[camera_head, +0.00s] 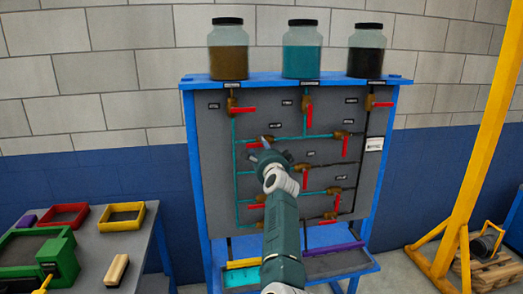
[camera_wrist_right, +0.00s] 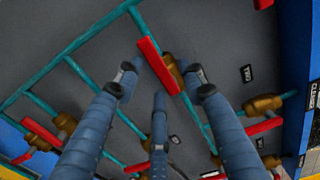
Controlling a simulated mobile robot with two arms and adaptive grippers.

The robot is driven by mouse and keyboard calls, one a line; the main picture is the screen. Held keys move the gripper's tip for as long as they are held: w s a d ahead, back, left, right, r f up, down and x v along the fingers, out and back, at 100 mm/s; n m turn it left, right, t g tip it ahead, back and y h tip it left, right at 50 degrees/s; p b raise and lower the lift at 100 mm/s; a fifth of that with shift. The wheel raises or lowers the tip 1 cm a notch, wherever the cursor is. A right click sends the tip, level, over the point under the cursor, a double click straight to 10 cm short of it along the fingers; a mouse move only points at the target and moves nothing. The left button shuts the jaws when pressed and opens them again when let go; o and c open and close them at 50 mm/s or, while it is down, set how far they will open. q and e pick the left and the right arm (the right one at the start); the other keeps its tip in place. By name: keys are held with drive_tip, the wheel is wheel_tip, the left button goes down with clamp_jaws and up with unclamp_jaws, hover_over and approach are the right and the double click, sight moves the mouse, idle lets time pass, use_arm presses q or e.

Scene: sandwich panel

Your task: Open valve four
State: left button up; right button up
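The grey valve panel (camera_head: 215,150) stands in a blue frame, with teal and dark pipes and several brass valves with red handles. The labels are too small to read, so I cannot tell which valve is four. My right gripper (camera_head: 265,158) is in front of the panel's left middle, close to a red valve handle (camera_head: 254,145). In the right wrist view its fingers (camera_wrist_right: 160,82) are spread, with a red handle (camera_wrist_right: 152,62) and its brass valve (camera_wrist_right: 173,72) between the tips. I cannot tell whether they touch. My left gripper is not in view.
Jars with brown (camera_head: 228,50), teal (camera_head: 302,50) and dark liquid (camera_head: 367,50) stand on the panel's top shelf. Other red handles surround my right gripper. A bench (camera_head: 110,240) with trays stands left; a yellow post (camera_head: 480,150) stands right.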

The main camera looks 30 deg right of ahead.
drive_tip(key=shift+s+a, duration=0.1)
drive_tip(key=shift+s, duration=0.05)
drive_tip(key=v, duration=0.7)
drive_tip(key=shift+s, duration=0.1)
idle(0.4)
